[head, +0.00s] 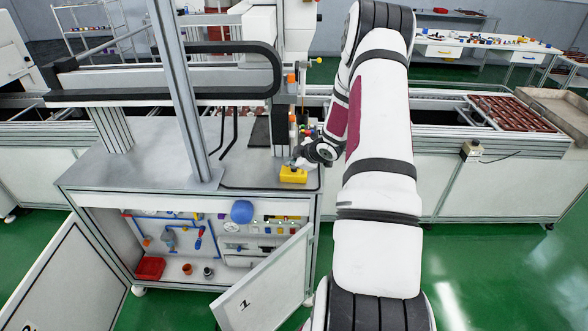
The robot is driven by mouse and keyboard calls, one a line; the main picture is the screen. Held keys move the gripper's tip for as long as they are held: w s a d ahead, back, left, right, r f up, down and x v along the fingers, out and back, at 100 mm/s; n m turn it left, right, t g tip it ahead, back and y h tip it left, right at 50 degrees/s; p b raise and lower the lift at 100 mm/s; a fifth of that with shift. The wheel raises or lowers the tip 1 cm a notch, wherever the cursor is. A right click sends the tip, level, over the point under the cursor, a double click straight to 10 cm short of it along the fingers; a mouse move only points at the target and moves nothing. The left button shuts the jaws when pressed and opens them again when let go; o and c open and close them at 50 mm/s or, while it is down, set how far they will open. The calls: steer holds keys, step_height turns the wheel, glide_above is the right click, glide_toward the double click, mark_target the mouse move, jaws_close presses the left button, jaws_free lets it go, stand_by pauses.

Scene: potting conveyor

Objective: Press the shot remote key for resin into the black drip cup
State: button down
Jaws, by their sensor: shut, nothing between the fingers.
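A small yellow box (292,175), which looks like the shot remote, lies near the right front corner of the grey bench top. Its key is too small to make out. My gripper (297,164) is shut and empty, with its fingertips at the back upper edge of the yellow box. I cannot tell whether they touch it. A small dark cup (208,271), possibly the black drip cup, stands on the floor of the open cabinet below the bench. No resin can be made out in it.
A second small cup (187,268) and a red tray (149,268) are in the cabinet, below blue piping. A cabinet door (268,286) marked 1 hangs open. A metal post (184,90) rises from the bench. The conveyor (450,110) runs behind, with brown trays (512,112) at right.

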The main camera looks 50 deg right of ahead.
mark_target(293, 170)
steer(key=shift+r+p, duration=0.6)
steer(key=shift+r, duration=0.25)
steer(key=shift+r, duration=0.1)
steer(key=shift+s+r+p, duration=0.15)
steer(key=shift+r+p, duration=1.3)
steer(key=shift+r, duration=0.95)
